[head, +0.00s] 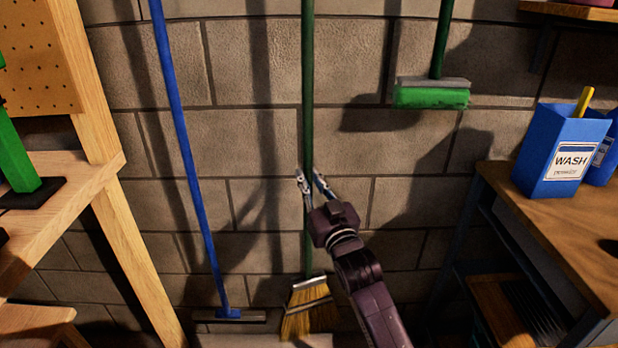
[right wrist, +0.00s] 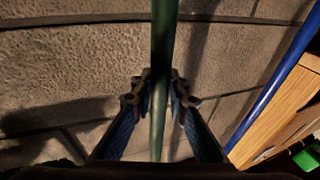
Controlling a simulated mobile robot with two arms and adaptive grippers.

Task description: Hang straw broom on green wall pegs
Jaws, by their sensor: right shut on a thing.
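The straw broom (head: 309,305) stands upright close to the block wall in the middle of the head view, with a dark green handle and yellow bristles low down. My right gripper (head: 313,183) is shut on the handle at about mid-height. In the right wrist view the green handle (right wrist: 160,60) runs vertically between the fingers of my right gripper (right wrist: 160,90). The top of the handle is beyond the head view's upper edge. The green wall pegs do not show in either view. My left gripper is not in view.
A blue-handled tool (head: 185,130) stands left of the broom, and a green-headed brush (head: 431,95) hangs at upper right. A wooden shelf frame (head: 108,190) is at left. A bench (head: 560,225) with blue WASH boxes (head: 562,150) is at right.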

